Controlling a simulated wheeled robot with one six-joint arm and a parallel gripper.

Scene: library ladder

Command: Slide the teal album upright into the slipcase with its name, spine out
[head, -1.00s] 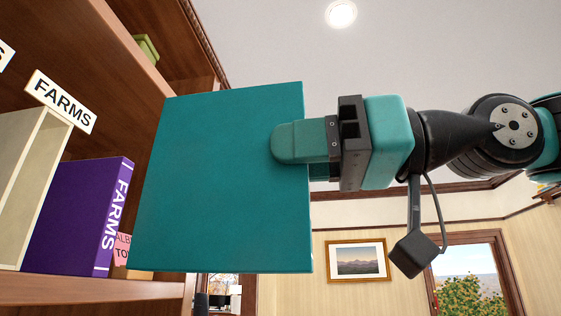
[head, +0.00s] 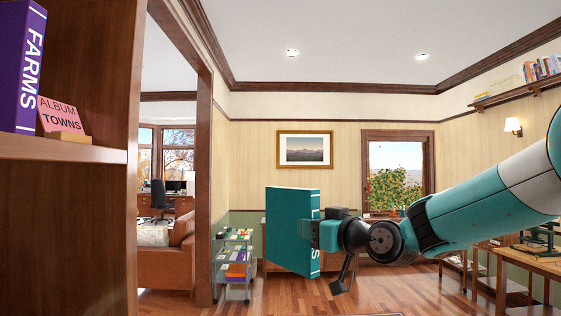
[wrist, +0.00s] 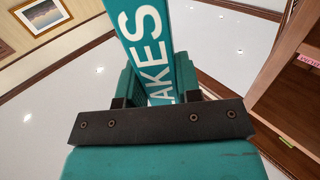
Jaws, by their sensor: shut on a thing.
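The teal album (head: 290,228) is upright in the middle of the head view, in the air away from the bookcase. Its spine, with white lettering, faces right toward my gripper (head: 313,235). My gripper is shut on the album at the spine side. In the wrist view the spine (wrist: 152,35) reads "AKES", its first letter cut off, and it stands between the fingers of my gripper (wrist: 158,85). No slipcase with this name shows in the current views.
A wooden bookcase (head: 85,235) fills the left, with a purple FARMS album (head: 22,65) and a pink ALBUM TOWNS card (head: 63,117) on its shelf. A table (head: 535,268) is at right.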

